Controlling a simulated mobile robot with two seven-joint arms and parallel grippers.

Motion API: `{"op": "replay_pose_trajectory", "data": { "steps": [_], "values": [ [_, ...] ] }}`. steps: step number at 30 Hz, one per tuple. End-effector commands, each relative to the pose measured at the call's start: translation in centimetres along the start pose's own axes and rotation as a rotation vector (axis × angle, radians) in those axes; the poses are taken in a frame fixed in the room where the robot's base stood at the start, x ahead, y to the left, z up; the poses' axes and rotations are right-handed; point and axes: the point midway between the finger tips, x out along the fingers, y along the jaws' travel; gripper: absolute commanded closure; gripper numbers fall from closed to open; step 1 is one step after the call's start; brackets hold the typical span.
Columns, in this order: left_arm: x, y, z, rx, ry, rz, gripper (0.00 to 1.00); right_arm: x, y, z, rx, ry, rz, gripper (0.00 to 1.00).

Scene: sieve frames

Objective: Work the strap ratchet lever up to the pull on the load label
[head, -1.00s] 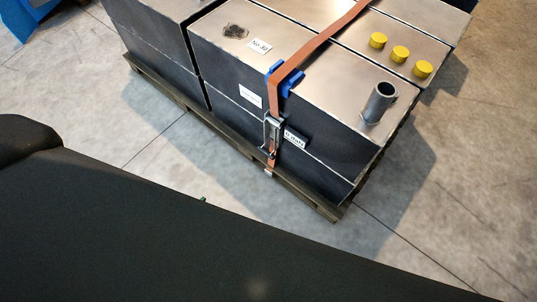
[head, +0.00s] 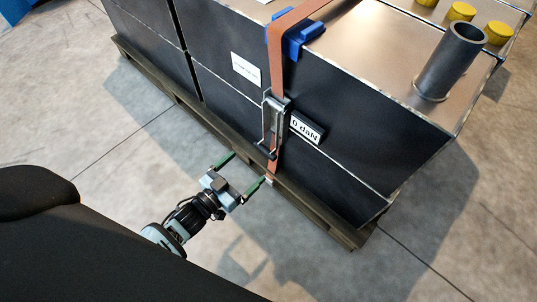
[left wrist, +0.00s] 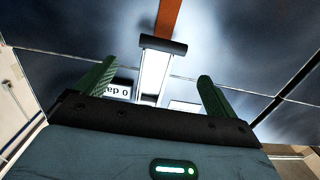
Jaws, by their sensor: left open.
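The orange strap (head: 280,45) runs over the load and down its dark front side. The metal ratchet with its lever (head: 273,123) hangs on the strap, lever lying along the side. A small display beside it reads "0 daN" (head: 307,129). A white label (head: 246,69) is on the side to the upper left; its print is too small to read. My left gripper (head: 248,167) is open and empty, just below and in front of the ratchet. In the left wrist view the ratchet lever (left wrist: 154,75) shows between the green fingers (left wrist: 153,88), beyond them. My right gripper is out of view.
Blue corner protectors (head: 304,38) sit under the strap at the top edge. A pipe stub (head: 451,62) and yellow caps (head: 461,11) stand on top. The load rests on a wooden pallet (head: 190,105). The grey floor (head: 110,165) in front is clear.

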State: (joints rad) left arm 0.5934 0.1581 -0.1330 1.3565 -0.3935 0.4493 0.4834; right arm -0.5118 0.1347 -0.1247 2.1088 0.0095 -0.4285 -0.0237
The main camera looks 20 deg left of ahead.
Motion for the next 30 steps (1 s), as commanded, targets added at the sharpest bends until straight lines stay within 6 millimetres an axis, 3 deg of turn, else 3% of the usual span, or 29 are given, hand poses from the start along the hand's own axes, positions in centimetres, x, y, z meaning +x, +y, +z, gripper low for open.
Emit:
{"op": "replay_pose_trajectory", "data": {
  "steps": [3, 14, 30],
  "values": [
    [1.5, -0.4, 1.1, 0.005, 0.026, 0.014, 0.05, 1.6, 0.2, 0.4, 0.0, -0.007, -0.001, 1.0],
    [2.4, -0.5, 0.8, 0.005, 0.043, 0.022, 0.05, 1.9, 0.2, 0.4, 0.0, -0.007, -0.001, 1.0],
    [9.2, -0.3, 0.7, 0.004, 0.042, 0.022, 0.05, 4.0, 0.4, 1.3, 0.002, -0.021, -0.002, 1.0]
  ]
}}
